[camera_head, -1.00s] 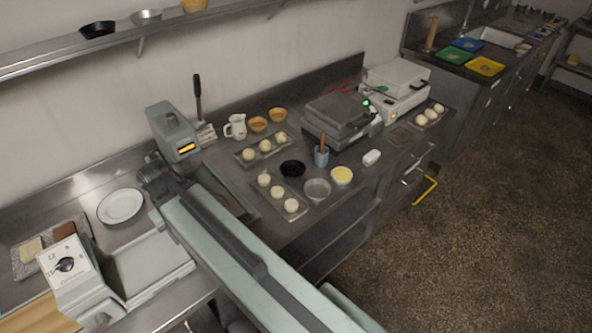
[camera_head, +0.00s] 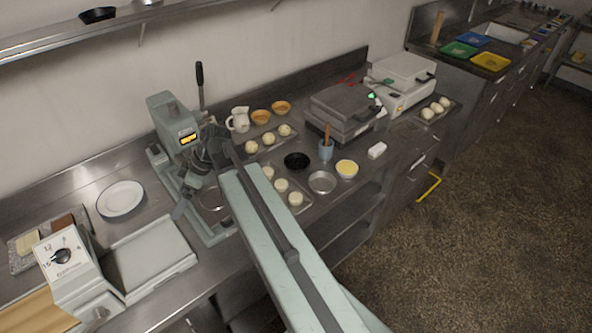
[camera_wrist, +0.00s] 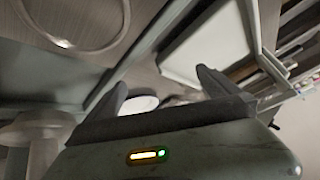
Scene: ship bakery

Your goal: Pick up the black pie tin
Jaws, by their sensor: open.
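A black pie tin (camera_head: 297,161) sits on the steel counter, beside a tray of dough balls and left of a blue-grey pot. Another black tin (camera_head: 98,15) stands on the wall shelf at the upper left. No black tin can be made out in the wrist view.
The grey press (camera_head: 172,125) with its upright lever stands close to my gripper. A silver tin (camera_head: 321,182) and a yellow-filled tin (camera_head: 347,169) sit near the black tin. A white plate (camera_head: 120,198) lies at the left.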

